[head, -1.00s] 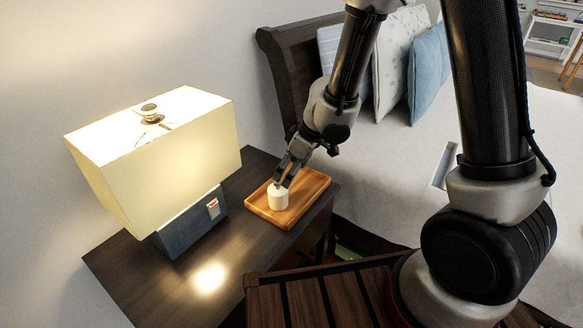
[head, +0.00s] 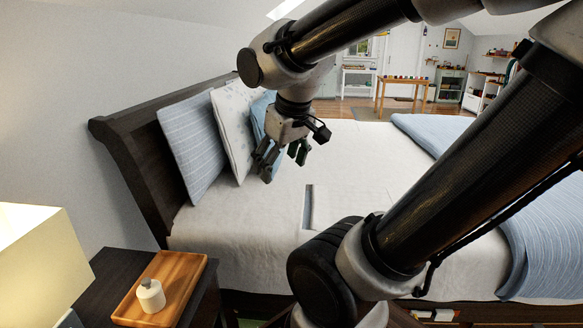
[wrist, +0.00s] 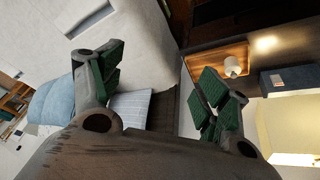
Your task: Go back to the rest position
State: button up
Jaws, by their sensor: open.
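My gripper (head: 282,160) is open and empty in the head view, raised above the bed near the pillows. In the wrist view its two green-padded fingers (wrist: 160,90) stand wide apart with nothing between them. A small white jar (head: 150,295) stands upright on a wooden tray (head: 192,265) on the dark nightstand. The jar also shows in the wrist view (wrist: 232,66), apart from the fingers.
A lamp (head: 35,260) stands on the nightstand (head: 105,262) at the lower left. The bed (head: 345,160) fills the middle, with a dark headboard (head: 130,165) and several pillows (head: 190,150). A wooden table (head: 402,83) stands far back.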

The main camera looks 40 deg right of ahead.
jog(key=shift+m+y, duration=0.3)
jog(key=shift+y, duration=0.2)
jog(key=s, duration=0.3)
jog(key=s+a, duration=0.1)
jog(key=s, duration=0.1)
jog(key=shift+s+r, duration=0.15)
jog(key=shift+r, duration=0.25)
